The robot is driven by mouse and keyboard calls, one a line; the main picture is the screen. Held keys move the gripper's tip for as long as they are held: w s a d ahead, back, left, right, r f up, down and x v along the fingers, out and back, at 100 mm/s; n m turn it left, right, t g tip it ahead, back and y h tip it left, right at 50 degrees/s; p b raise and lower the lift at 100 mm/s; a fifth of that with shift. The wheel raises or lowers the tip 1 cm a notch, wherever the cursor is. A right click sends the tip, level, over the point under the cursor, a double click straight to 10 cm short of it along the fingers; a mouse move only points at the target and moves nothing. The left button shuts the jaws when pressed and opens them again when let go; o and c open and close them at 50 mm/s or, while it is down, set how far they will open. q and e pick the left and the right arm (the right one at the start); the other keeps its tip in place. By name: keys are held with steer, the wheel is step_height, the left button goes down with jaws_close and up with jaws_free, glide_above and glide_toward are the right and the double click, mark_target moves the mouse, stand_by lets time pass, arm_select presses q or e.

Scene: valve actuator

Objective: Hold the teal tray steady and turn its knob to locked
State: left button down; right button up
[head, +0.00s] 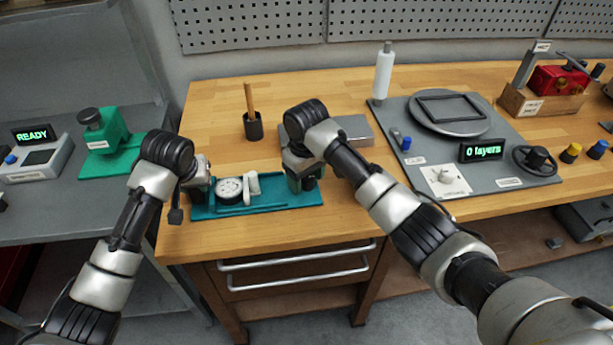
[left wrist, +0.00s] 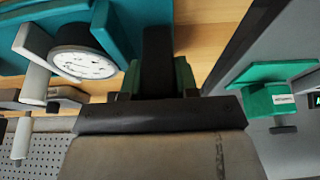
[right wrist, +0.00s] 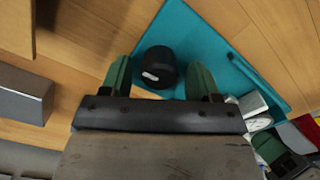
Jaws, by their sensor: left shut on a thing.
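The teal tray (head: 275,203) lies on the wooden bench and carries a round white-faced gauge (head: 229,190), which also shows in the left wrist view (left wrist: 86,64). My left gripper (head: 203,188) is at the tray's left end, shut on a dark handle-like block (left wrist: 158,45) there. The tray's black knob (right wrist: 157,68), with a small white mark, is at the right end. My right gripper (right wrist: 158,80) is open over it, one green finger on each side, with visible gaps.
A dark cup with a wooden-handled tool (head: 253,125) and a grey block (head: 352,130) stand behind the tray. A grey station (head: 400,165) with a turntable is to the right. A green device (head: 105,140) sits on the left grey table.

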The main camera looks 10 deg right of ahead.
mark_target(307, 177)
arm_select(q)
steer(key=shift+s+f, duration=0.1)
steer(key=shift+f, duration=0.1)
arm_select(e)
step_height(307, 177, up, 12)
stand_by(0.4)
steer(key=shift+s, duration=0.1)
arm_select(q)
steer(key=c, duration=0.8)
jaws_free()
steer(key=shift+r, duration=0.15)
